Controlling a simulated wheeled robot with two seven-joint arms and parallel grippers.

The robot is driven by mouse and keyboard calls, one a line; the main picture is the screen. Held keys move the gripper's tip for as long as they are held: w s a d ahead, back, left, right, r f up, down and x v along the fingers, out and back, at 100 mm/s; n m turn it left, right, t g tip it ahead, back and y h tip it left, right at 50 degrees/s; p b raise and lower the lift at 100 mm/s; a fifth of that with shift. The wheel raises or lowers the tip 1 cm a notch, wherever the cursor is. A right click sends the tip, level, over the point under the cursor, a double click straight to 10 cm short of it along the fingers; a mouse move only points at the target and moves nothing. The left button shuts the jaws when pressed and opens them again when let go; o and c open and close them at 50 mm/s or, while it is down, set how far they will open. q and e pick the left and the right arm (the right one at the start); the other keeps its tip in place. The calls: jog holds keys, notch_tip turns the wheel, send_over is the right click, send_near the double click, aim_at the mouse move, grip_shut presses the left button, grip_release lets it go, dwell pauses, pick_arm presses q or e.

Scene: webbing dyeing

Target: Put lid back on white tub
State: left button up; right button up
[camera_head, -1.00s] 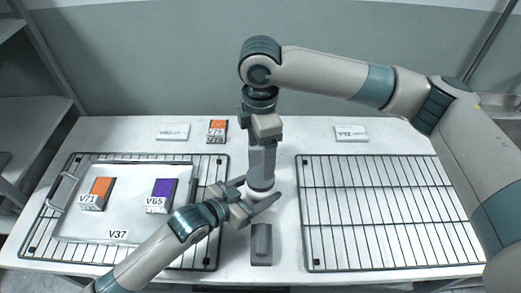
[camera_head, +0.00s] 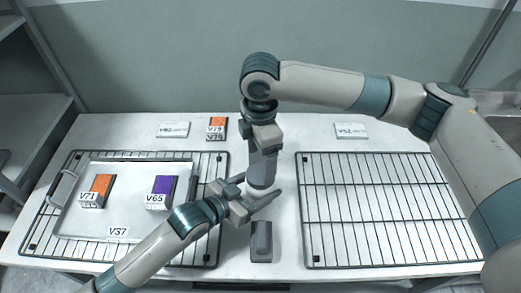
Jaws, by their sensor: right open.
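My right gripper (camera_head: 262,172) points down at the middle of the table, its jaws open, with one finger showing a little apart on the left. My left gripper (camera_head: 254,194) reaches in from the lower left, just below the right one. Its two fingers are apart, and I cannot tell whether they press on anything. A small pale patch (camera_head: 262,189) shows between the two grippers; it may be part of the white tub or its lid. The grippers hide the rest, so I cannot make out how lid and tub sit.
A dark grey block (camera_head: 261,241) lies just in front of the grippers. A tray (camera_head: 118,223) with orange-topped V71 (camera_head: 96,191) and purple-topped V65 (camera_head: 161,192) boxes is on the left wire rack (camera_head: 210,246). The right rack (camera_head: 385,210) is empty. Labelled items stand behind.

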aim_at(261, 173)
jog(key=shift+f, duration=2.1)
jog(key=c, duration=1.1)
jog(key=m, duration=0.5)
jog(key=o, duration=1.2)
jog(key=shift+r, duration=2.3)
jog(key=shift+c, duration=0.5)
